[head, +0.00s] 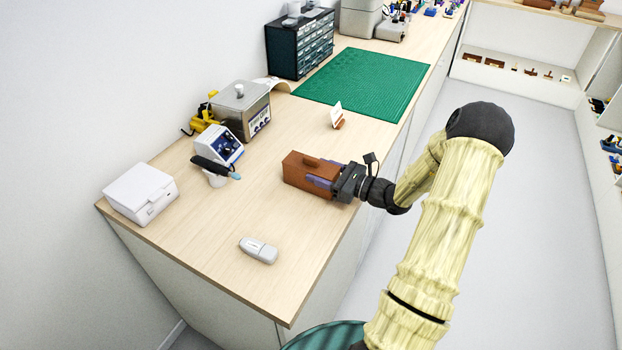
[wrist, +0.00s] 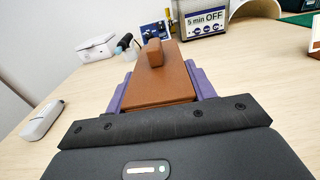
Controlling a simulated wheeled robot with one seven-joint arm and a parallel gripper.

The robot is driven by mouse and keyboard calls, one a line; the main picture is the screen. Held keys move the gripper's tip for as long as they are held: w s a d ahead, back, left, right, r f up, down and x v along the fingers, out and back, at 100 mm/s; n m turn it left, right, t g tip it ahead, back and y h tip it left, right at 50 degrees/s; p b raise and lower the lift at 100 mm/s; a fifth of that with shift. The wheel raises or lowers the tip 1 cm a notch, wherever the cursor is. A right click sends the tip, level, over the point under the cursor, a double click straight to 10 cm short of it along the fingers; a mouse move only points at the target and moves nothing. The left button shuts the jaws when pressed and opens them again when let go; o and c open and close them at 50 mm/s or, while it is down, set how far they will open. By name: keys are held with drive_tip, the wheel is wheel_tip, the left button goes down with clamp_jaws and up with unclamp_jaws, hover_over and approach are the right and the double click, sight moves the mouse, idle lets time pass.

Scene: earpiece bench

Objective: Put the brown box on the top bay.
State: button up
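The brown box (head: 303,172) is a reddish-brown block with a raised handle bar on top, at the bench's right edge. It also shows in the wrist view (wrist: 160,85), directly ahead of the gripper. My gripper (head: 325,178) reaches in from the right, with its purple fingers along two opposite sides of the box. In the wrist view (wrist: 160,92) no gap shows between fingers and box. The box appears to be on or just above the bench top; I cannot tell which. Shelves at the far right (head: 525,72) hold brown items; which bay is the top one is unclear.
The bench (head: 215,260) also holds a white case (head: 140,193), a grey-white handheld device (head: 258,250), a blue-white instrument (head: 220,146), a metal bath (head: 242,108), a card holder (head: 337,117) and a green mat (head: 365,82). Floor (head: 535,190) is clear at right.

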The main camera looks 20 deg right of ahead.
drive_tip(key=shift+c, duration=1.4)
drive_tip(key=shift+r, duration=0.1)
wheel_tip(320, 180, up, 10)
drive_tip(key=shift+f, duration=0.1)
drive_tip(key=shift+d, duration=0.1)
